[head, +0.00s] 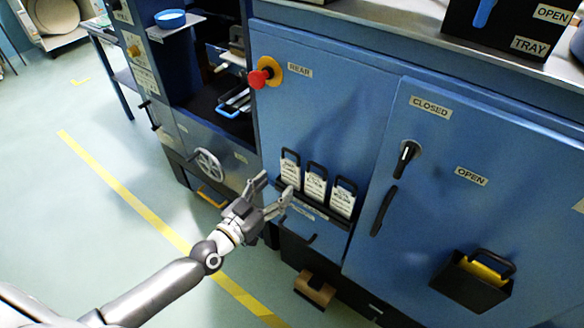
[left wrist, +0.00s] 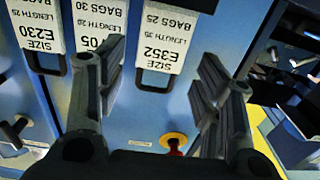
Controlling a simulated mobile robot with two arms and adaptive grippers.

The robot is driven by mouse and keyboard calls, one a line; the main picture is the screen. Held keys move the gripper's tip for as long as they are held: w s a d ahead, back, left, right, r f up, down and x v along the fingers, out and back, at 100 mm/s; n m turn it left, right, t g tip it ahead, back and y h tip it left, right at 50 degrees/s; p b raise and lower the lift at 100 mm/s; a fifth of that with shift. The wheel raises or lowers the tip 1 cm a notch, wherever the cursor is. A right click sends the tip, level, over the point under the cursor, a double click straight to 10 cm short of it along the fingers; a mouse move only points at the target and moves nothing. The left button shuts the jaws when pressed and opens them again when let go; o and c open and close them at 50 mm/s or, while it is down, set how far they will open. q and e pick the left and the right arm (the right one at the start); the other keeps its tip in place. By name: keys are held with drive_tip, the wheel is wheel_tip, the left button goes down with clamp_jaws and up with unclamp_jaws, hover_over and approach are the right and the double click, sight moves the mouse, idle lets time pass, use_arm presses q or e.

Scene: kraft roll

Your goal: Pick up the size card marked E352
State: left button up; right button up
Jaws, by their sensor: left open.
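The size card marked E352 (left wrist: 160,45) is white with black print and a dark loop handle. It appears upside down in the left wrist view, between my open fingers. In the head view it is the leftmost card (head: 289,173) of three standing in a rack (head: 318,214) on the blue cabinet front. My left gripper (head: 274,187) is open and empty, just in front of and left of that card. In the left wrist view my left gripper (left wrist: 164,65) has a finger on each side of the card; I cannot tell whether they touch it. My right gripper is not in view.
A middle card (head: 315,184) and a card marked E230 (left wrist: 33,25) stand close beside it. A red knob (head: 258,79) is above the rack. A black lever (head: 407,155) and a black holder (head: 470,285) are to the right. Open floor lies left.

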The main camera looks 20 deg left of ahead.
sight(289, 171)
use_arm(q)
drive_tip(key=shift+x, duration=1.2)
drive_tip(key=shift+a+x, duration=0.2)
drive_tip(key=shift+x, duration=2.4)
drive_tip(key=shift+w, duration=0.1)
drive_tip(key=c, duration=0.7)
